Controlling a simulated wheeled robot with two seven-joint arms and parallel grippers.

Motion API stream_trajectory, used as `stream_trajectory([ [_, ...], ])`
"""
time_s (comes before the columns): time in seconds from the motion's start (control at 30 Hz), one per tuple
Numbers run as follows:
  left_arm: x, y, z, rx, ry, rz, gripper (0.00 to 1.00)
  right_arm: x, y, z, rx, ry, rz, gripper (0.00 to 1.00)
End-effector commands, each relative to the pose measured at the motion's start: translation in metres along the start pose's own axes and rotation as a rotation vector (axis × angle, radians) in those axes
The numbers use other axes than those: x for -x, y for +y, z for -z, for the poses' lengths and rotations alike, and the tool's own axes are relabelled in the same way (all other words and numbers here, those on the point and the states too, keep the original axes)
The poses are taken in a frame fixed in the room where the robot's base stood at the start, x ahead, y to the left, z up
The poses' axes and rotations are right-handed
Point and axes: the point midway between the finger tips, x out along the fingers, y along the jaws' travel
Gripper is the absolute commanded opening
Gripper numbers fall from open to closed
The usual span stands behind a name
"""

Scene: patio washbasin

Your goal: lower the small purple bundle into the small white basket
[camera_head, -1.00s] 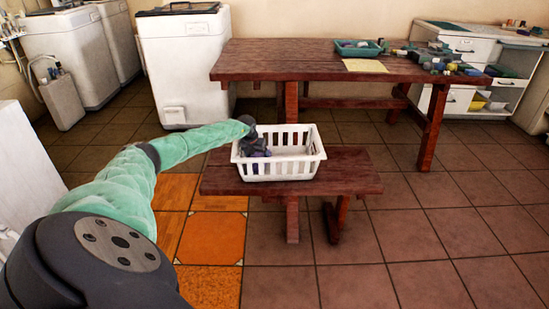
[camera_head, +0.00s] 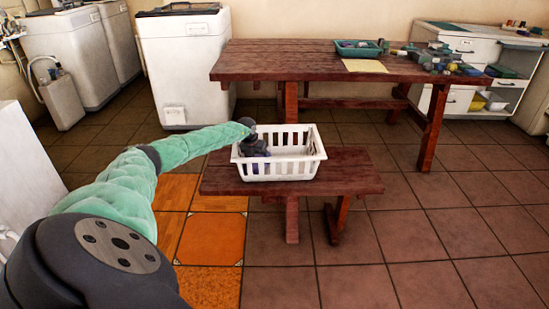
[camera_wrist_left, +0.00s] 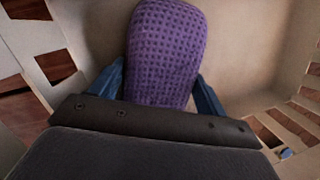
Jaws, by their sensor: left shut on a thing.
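The small white basket (camera_head: 290,169) stands on the low wooden bench in the head view. My left gripper (camera_head: 256,150) reaches down inside its left part. In the left wrist view my left gripper (camera_wrist_left: 163,95) is shut on the purple bundle (camera_wrist_left: 166,50), with a blue finger on each side of it. The bundle has a waffle-like weave and a rounded end. The basket's pale floor and slotted walls (camera_wrist_left: 25,35) surround it in that view. Whether the bundle touches the floor I cannot tell. In the head view the gripper and basket wall mostly hide the bundle. My right gripper is not in view.
The bench (camera_head: 345,172) has bare wood right of the basket. Behind it, a larger wooden table (camera_head: 290,60) carries a green tray (camera_head: 359,48), a yellow sheet (camera_head: 365,66) and several small items. White machines stand at the back left.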

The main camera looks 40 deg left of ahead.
Motion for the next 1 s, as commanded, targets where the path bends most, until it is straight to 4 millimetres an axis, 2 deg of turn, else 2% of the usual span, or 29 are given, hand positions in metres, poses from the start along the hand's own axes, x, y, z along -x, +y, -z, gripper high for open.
stream_trajectory([
  [0.1,0.0,0.0,0.0,0.0,0.0,0.0,0.48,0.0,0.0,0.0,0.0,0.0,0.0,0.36],
  [0.13,0.0,0.0,0.0,0.0,0.0,0.0,0.79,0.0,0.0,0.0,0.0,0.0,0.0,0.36],
  [0.23,0.0,0.0,0.0,0.0,0.0,0.0,0.99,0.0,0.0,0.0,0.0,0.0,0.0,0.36],
  [0.57,0.004,0.001,0.0,0.0,0.0,-0.001,1.0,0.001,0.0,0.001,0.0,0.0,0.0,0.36],
  [1.0,0.064,0.001,0.0,-0.001,-0.001,-0.001,1.0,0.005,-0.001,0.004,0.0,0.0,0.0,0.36],
])
